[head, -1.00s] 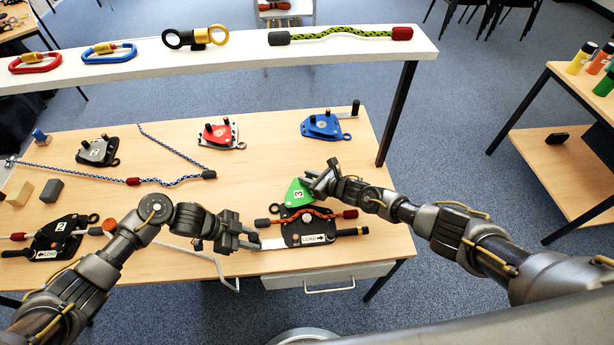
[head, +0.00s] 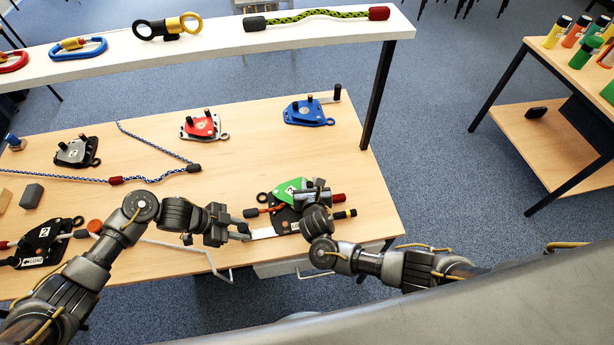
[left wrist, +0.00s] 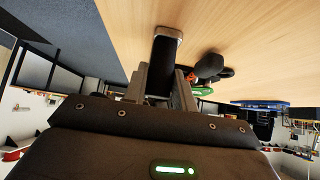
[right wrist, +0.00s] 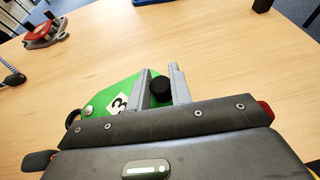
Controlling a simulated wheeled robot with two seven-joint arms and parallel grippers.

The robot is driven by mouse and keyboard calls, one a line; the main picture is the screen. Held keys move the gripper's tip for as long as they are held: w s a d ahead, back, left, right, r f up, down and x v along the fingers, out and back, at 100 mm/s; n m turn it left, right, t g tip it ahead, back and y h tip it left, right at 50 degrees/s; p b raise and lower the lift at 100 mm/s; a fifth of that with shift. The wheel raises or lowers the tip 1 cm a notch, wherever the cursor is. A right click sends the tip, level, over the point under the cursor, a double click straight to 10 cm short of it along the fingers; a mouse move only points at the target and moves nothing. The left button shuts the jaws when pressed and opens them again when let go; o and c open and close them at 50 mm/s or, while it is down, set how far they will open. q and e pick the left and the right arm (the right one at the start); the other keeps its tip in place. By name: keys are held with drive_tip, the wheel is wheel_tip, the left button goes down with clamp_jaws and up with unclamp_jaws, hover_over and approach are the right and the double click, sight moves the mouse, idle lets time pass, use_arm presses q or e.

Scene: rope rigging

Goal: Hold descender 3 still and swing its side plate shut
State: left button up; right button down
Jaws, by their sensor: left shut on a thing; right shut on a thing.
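Descender 3 lies on the near right of the wooden table, with its green side plate (head: 287,191) showing in the head view. My right gripper hides much of the body, so full closure cannot be told.
Red (head: 203,126), blue (head: 308,112) and grey (head: 77,152) descenders stand farther back, descender 2 (head: 45,241) at the left. A blue rope (head: 155,178) lies mid-table. A white shelf (head: 220,38) spans the back.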

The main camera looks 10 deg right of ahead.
drive_tip(key=shift+s+a+m+g+h, duration=0.2)
drive_tip(key=shift+s+m+g+h, duration=0.05)
drive_tip(key=shift+s+m+h, duration=0.65)
drive_tip(key=shift+s+a+m+g+h, duration=0.15)
drive_tip(key=shift+s+m+g+h, duration=0.1)
drive_tip(key=shift+s+m+h, duration=0.65)
drive_tip(key=shift+w, duration=0.2)
drive_tip(key=c, duration=1.3)
unclamp_jaws()
drive_tip(key=shift+o, duration=0.2)
drive_tip(key=v, duration=0.7)
drive_tip(key=shift+s+a, duration=0.15)
drive_tip(key=shift+s, duration=0.1)
